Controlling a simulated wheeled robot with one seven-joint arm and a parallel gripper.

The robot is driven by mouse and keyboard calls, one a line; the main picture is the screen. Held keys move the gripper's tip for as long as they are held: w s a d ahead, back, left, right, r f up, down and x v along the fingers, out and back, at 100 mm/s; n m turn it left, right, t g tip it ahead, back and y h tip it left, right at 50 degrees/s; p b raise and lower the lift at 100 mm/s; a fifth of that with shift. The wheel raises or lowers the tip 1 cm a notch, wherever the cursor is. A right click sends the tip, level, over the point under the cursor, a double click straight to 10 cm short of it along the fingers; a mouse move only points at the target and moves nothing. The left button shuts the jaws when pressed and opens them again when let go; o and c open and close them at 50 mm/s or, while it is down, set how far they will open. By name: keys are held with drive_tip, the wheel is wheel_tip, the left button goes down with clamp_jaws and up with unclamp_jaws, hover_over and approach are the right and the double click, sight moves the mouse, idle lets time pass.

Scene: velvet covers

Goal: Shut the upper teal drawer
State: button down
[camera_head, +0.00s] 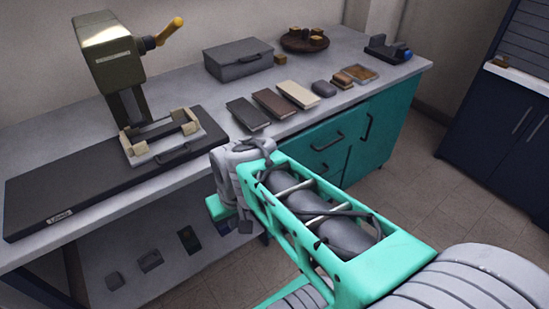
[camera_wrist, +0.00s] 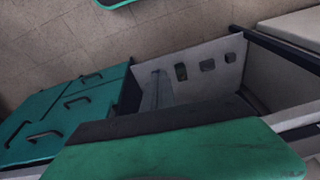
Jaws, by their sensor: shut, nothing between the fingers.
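The teal cabinet sits under the right part of the bench. Its upper drawer (camera_head: 314,136) has a dark handle and lies above the lower drawer (camera_head: 315,175). In the wrist view the picture is turned over, and the upper drawer (camera_wrist: 60,127) is at left, nearest the bottom. I cannot tell how far it stands out. My gripper (camera_head: 230,214) hangs in front of the bench, left of the drawers and apart from them. It is shut and empty. Its green and black body fills the bottom of the wrist view; its fingertips are not clear.
A teal door (camera_head: 381,125) is right of the drawers. The bench top (camera_head: 225,142) holds a dark board (camera_head: 80,195), a press (camera_head: 115,60), a grey case (camera_head: 238,62) and several small blocks. Open shelf space lies left of the drawers. The tiled floor (camera_head: 440,170) is clear at right.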

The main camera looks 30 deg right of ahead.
drive_tip(key=w+d+f+m+y+p, duration=0.1)
drive_tip(key=w+d+f+m+y, duration=0.15)
drive_tip(key=w+d, duration=0.3)
drive_tip(key=m+t+h+p, duration=0.2)
drive_tip(key=m+t+p, duration=0.1)
drive_tip(key=m+t, duration=1.05)
approach(291, 153)
drive_tip(key=shift+m+g, duration=0.5)
drive_tip(key=shift+g, duration=0.15)
drive_tip(key=x, duration=0.3)
drive_tip(key=r+x, duration=0.1)
drive_tip(key=x, duration=0.1)
drive_tip(key=shift+w+a+f, duration=0.1)
drive_tip(key=shift+w+f, duration=0.1)
drive_tip(key=shift+w, duration=0.25)
drive_tip(key=shift+w+h, duration=0.35)
